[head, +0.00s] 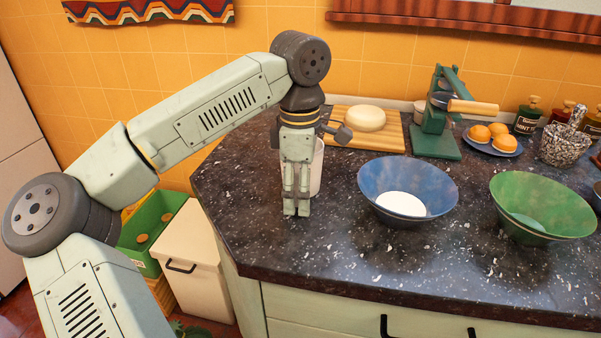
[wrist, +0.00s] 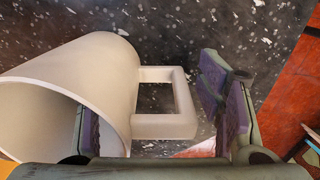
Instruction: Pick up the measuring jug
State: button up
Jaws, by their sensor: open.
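The measuring jug (head: 317,168) is white and stands on the dark speckled counter, partly hidden behind my gripper (head: 296,207) in the head view. In the wrist view the jug (wrist: 95,75) fills the left side, its open mouth toward the camera and its square handle pointing right. My gripper (wrist: 148,105) is open there. The left finger appears inside the jug's mouth, and the right finger is outside, to the right of the handle with a gap. The jug's wall and handle lie between the fingers. I cannot tell whether either finger touches.
A blue bowl (head: 377,185) stands right of the jug, with a green bowl (head: 561,196) farther right. The counter's front edge is clear.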

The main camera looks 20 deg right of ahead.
jog(key=shift+c, duration=0.5)
jog(key=c, duration=1.2)
jog(key=shift+r, duration=0.1)
jog(key=shift+c, duration=0.2)
notch_tip(320, 180, up, 10)
jog(key=shift+f+b, duration=0.1)
jog(key=shift+b, duration=0.4)
